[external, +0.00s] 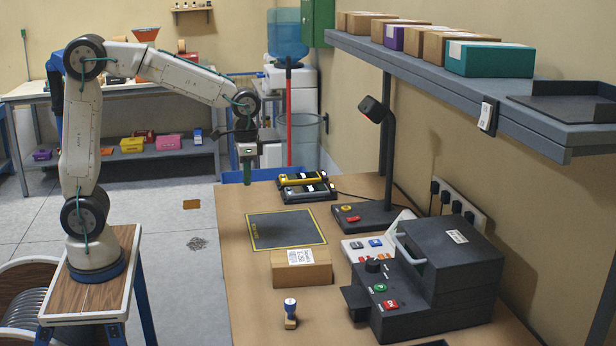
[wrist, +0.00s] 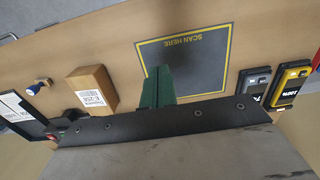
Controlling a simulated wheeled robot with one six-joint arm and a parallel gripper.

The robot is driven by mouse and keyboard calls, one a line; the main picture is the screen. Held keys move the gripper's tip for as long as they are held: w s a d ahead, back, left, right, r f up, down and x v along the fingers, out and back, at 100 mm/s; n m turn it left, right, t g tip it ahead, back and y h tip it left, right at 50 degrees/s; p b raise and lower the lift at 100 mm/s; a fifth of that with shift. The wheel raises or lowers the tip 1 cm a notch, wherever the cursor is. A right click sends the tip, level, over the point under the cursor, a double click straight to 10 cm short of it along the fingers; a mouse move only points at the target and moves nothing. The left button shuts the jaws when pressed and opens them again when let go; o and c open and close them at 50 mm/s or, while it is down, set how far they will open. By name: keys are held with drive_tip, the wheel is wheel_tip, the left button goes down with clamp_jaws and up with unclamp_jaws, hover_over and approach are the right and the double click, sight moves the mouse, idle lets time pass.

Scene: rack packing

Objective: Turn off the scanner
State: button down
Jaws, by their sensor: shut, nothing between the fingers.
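The scanner appears to be the black post with a tilted head (external: 373,109) on a dark base (external: 365,217) on the table's right side. A yellow button (external: 347,208) and a red button (external: 352,219) sit on this base. The dark scan mat (external: 286,229) with a yellow border lies to its left and also shows in the wrist view (wrist: 190,60). My gripper (external: 247,178) points down near the table's far left corner, away from the scanner and touching nothing. Its green fingers (wrist: 157,88) are shut and empty. The scanner's base is not visible in the wrist view.
A labelled cardboard box (external: 302,268) and a stamp (external: 290,314) stand nearer the camera. Two handheld devices (external: 306,187) lie behind the mat. A black machine (external: 440,275) with green and red buttons and a button panel (external: 368,246) stand front right. A loaded shelf (external: 450,78) overhangs the right.

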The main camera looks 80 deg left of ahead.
drive_tip(key=w+f+t, duration=0.1)
drive_tip(key=w+f, duration=0.1)
drive_tip(key=w, duration=0.8)
drive_tip(key=w+f+t, duration=0.1)
drive_tip(key=w+f, duration=0.1)
drive_tip(key=w, duration=0.8)
wheel_tip(320, 180, up, 4)
drive_tip(key=f+t, duration=0.1)
drive_tip(key=t, duration=0.1)
hover_over(357, 217)
drive_tip(key=s, duration=0.5)
drive_tip(key=shift+w+r, duration=0.1)
drive_tip(key=shift+r, duration=0.15)
drive_tip(key=shift+f, duration=0.1)
drive_tip(key=x, duration=1.3)
drive_tip(key=shift+s+f, duration=0.25)
drive_tip(key=shift+f, duration=0.2)
